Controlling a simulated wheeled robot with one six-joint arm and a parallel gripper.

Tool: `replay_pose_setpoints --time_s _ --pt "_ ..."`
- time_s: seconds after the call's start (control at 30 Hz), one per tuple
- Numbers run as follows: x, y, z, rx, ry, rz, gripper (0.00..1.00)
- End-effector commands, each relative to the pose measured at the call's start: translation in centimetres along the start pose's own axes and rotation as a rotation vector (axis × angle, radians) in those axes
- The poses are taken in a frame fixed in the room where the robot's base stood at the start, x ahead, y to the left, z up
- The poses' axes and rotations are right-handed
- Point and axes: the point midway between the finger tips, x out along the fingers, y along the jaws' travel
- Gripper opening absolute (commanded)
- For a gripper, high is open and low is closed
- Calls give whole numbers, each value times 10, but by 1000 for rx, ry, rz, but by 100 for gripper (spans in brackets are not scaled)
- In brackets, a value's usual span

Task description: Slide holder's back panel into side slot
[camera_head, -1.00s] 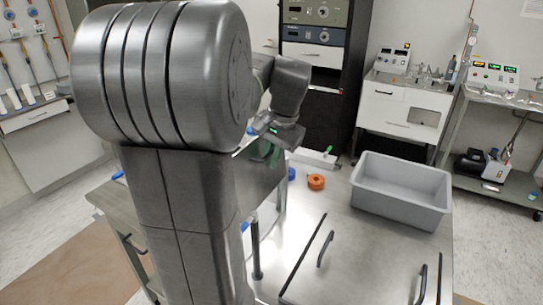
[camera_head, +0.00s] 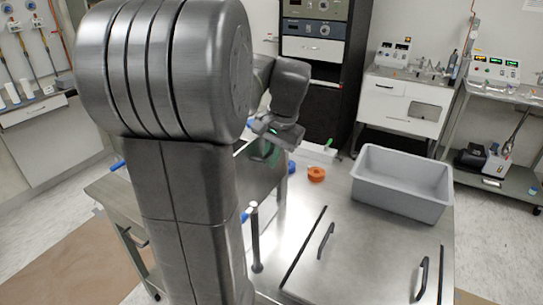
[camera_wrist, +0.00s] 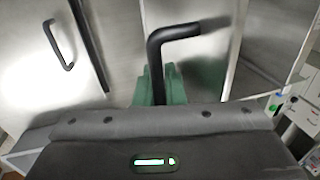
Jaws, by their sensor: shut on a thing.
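My gripper (camera_wrist: 158,84) has green fingers and is shut on a black bent handle (camera_wrist: 172,36) in the wrist view. Behind the handle is a grey metal panel (camera_wrist: 226,78), which I take to be the holder's back panel; the exact join is hidden. In the head view my gripper (camera_head: 262,150) is beyond my arm's column, at the bench's left side, with a grey panel face (camera_head: 262,180) below it. My arm hides much of the panel. The side slot cannot be made out, nor whether the panel touches it.
A grey bin (camera_head: 400,203) stands on the metal bench at right. A dark post (camera_head: 256,240) stands near the bench's left edge. A flat lid with black handles (camera_head: 365,265) covers the bench front.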

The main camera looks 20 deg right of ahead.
Motion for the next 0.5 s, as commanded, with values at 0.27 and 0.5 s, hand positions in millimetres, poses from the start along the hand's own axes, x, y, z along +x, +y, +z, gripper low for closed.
replay_pose_setpoints --time_s 0.27,0.5 --pt "-1 -7 0 -2 1 0 0" --pt "-1 -14 0 -1 1 0 0"
